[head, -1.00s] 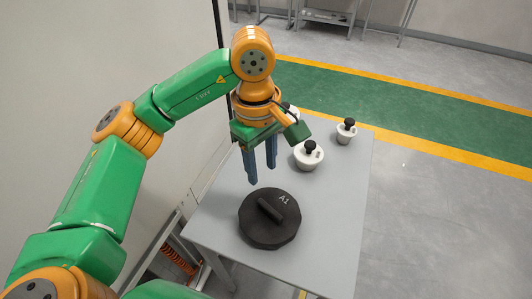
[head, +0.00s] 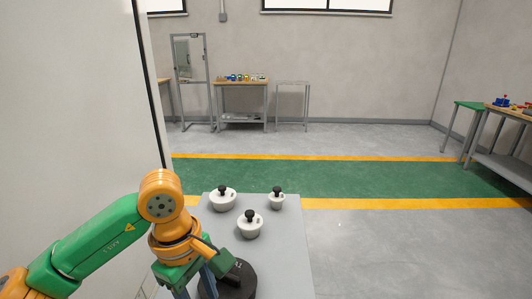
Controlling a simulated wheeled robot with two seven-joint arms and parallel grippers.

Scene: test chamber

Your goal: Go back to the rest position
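My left gripper (head: 195,288) is at the bottom of the head view, left of the centre. Its two blue-grey fingers point down and stand apart with nothing seen between them; their tips run to the picture's lower edge. The black round weight (head: 246,288) with a bar handle sits on the grey table (head: 285,265), just right of the gripper and partly hidden by it and by the picture's edge. My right gripper is not in view.
Three white pots with black knobs stand on the table: left (head: 222,202), middle (head: 250,226) and right (head: 277,201). A pale wall panel (head: 70,110) rises at the left. Open floor (head: 400,245) lies to the right. Workbenches stand far off.

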